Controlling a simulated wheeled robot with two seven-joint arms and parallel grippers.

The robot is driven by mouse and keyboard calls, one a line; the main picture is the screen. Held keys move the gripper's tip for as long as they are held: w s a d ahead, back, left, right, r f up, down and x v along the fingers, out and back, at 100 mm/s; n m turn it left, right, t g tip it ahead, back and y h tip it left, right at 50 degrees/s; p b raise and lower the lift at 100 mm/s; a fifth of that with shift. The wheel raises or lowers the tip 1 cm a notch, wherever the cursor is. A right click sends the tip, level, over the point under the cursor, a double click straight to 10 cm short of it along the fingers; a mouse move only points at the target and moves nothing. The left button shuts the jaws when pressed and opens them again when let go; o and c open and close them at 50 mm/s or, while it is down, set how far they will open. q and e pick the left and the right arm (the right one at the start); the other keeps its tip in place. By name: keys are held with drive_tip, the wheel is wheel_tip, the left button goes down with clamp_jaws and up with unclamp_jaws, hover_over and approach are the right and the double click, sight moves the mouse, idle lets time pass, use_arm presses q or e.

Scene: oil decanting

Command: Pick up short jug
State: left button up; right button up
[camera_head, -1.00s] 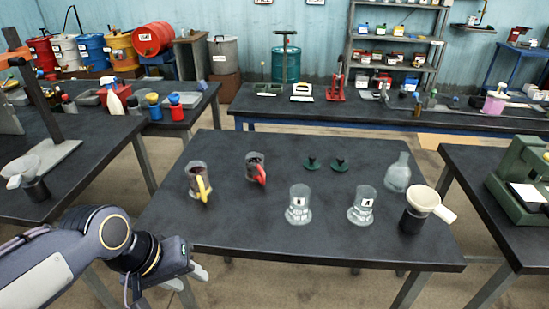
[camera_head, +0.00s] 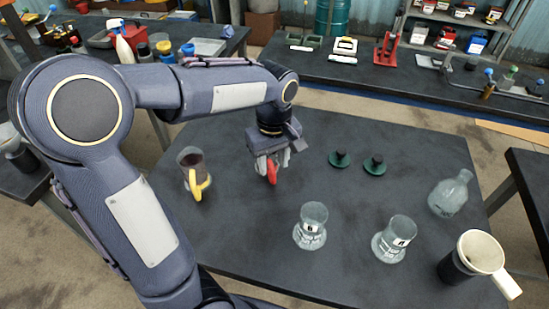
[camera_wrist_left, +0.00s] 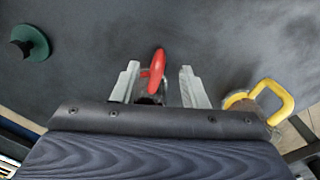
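The jug with the red handle (camera_head: 271,174) stands on the dark table, its body mostly hidden behind my left gripper. My left gripper (camera_head: 273,166) points down over it. In the left wrist view the gripper (camera_wrist_left: 159,84) is open, with one finger on each side of the red handle (camera_wrist_left: 157,66). Gaps show between the handle and both fingers. The other jug, with a yellow handle (camera_head: 197,183), stands upright to the left and looks a little bigger. It is at the right in the wrist view (camera_wrist_left: 270,97). My right gripper is not in view.
Two green lids with black knobs (camera_head: 340,160) (camera_head: 375,165) lie to the right. Two labelled glass vessels (camera_head: 311,228) (camera_head: 393,240) stand in front, with a glass flask (camera_head: 451,194) and a black container with a cream funnel (camera_head: 480,252) at the right. The table's middle is clear.

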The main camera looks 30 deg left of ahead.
sight(273, 170)
use_arm(q)
wheel_tip(273, 170, down, 6)
drive_tip(key=shift+a+f, duration=0.1)
drive_tip(key=shift+f, duration=0.15)
clamp_jaws()
idle(0.3)
